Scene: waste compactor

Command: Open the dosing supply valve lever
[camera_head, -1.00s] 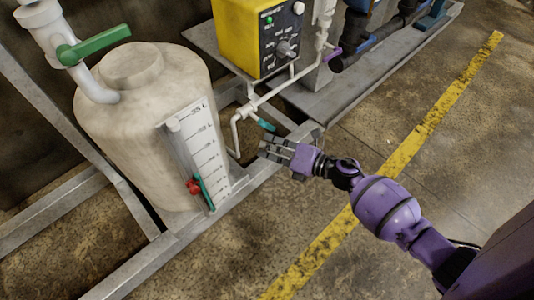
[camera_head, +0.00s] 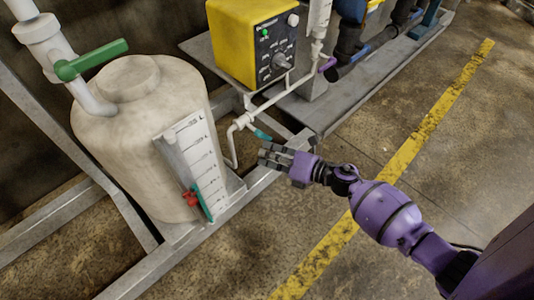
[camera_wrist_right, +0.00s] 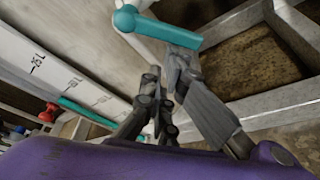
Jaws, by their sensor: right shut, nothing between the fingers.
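A short teal lever (camera_head: 262,134) sits on the thin white pipe between the tank and the yellow pump; I take it as the dosing supply valve lever. In the right wrist view the teal lever (camera_wrist_right: 158,27) runs across the top, from a round hub to a free end on the right. My right gripper (camera_head: 264,155) is just below the lever in the head view, shut and empty. In the wrist view my right gripper's fingertips (camera_wrist_right: 166,76) are close under the lever; I cannot tell whether they touch it. My left gripper is out of view.
A beige tank (camera_head: 140,140) with a scaled gauge and a red knob (camera_head: 190,198) stands left. A green lever (camera_head: 92,60) is above it. The yellow pump box (camera_head: 240,45) and a purple lever (camera_head: 327,65) are behind. A metal frame (camera_head: 215,225) runs below; floor at right is clear.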

